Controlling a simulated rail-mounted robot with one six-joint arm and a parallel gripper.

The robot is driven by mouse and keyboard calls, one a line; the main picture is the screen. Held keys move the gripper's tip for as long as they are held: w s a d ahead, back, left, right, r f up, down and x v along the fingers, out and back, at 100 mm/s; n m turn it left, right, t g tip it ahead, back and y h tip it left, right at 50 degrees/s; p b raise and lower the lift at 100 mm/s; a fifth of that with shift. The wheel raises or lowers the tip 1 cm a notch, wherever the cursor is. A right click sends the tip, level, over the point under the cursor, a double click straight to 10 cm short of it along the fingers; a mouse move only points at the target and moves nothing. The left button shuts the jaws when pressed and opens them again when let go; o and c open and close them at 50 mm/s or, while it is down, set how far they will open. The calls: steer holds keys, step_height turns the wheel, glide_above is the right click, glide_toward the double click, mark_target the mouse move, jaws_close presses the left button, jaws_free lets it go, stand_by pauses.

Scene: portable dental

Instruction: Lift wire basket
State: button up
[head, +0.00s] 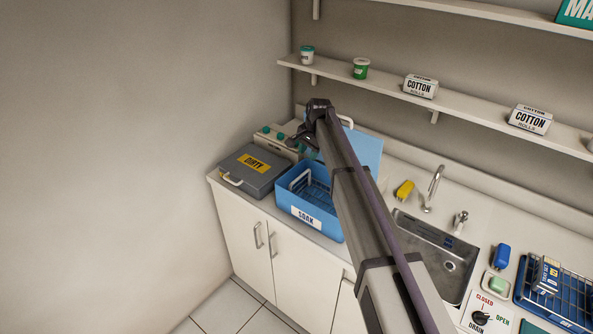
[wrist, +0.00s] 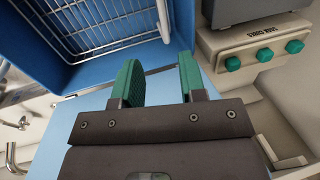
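The wire basket sits inside the blue SOAK tub (head: 308,211) on the counter; its pale handle (head: 300,180) stands at the left inside the tub. In the wrist view the basket's wire grid (wrist: 95,25) shows at upper left, within the blue tub wall (wrist: 172,72). My gripper (head: 312,152) is above the back of the tub. Its green fingertips (wrist: 160,80) are apart with nothing between them. The gripper appears clear of the basket; the exact height gap is hard to tell. My arm hides part of the tub's right side.
A grey DIRTY box (head: 252,172) stands left of the tub. A blue panel (head: 366,150) with a white handle stands behind it. A unit with green knobs (head: 266,131) is at the back. The sink (head: 436,262) and a blue tray with a wire rack (head: 562,301) lie right.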

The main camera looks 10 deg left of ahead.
mark_target(302, 175)
steer(key=b+x, duration=1)
steer(key=x, duration=0.1)
steer(key=shift+w+a+f, duration=0.1)
steer(key=shift+a+f, duration=0.1)
steer(key=shift+r, duration=0.2)
jaws_close()
